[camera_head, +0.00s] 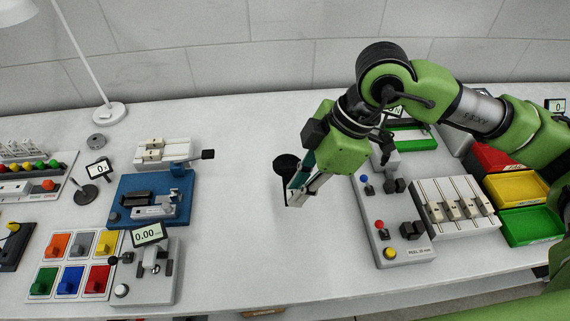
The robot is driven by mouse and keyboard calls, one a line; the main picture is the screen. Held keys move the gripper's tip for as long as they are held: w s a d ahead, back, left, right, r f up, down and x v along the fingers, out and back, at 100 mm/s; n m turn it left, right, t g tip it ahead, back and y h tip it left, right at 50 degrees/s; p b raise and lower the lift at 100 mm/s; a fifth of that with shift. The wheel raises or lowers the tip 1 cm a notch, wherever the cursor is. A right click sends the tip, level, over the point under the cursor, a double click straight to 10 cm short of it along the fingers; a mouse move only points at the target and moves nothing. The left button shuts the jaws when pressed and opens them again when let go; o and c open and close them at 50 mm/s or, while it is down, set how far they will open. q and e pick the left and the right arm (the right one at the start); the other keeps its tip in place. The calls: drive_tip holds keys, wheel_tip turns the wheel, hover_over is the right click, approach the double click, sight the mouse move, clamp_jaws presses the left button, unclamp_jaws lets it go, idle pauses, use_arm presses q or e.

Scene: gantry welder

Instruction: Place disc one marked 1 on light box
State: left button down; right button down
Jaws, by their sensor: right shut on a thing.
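My right gripper (296,188) reaches down over the middle of the table from the right. It is shut on a dark round thing (287,163), which shows at the left of its fingers. The fingers hide part of this thing. No mark 1 can be read on it, so I cannot tell whether it is disc one. I cannot make out which thing is the light box. My left gripper is not in view.
The white table (240,240) is clear around my right gripper. At left stand a blue fixture (177,198), a gauge with a 0.00 display (147,233), coloured tiles (70,281) and a lamp (109,113). A button panel (397,228), a slotted rack (455,208) and coloured bins (517,190) stand at right.

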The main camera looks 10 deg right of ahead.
drive_tip(key=shift+s+d+r, duration=0.15)
drive_tip(key=shift+s+r, duration=0.05)
drive_tip(key=shift+s, duration=0.2)
drive_tip(key=w+d+r+m+t+h, duration=0.1)
drive_tip(key=d+r+m+t+h, duration=0.1)
drive_tip(key=d+m, duration=0.4)
drive_tip(key=w+d+r+m+t+h, duration=0.2)
drive_tip(key=d+r+m+h, duration=0.2)
drive_tip(key=m, duration=1.1)
wheel_tip(320, 180, up, 3)
drive_tip(key=shift+w+d+r, duration=0.1)
drive_tip(key=shift+w+d, duration=0.2)
drive_tip(key=shift+d, duration=0.85)
drive_tip(key=shift+w, duration=0.1)
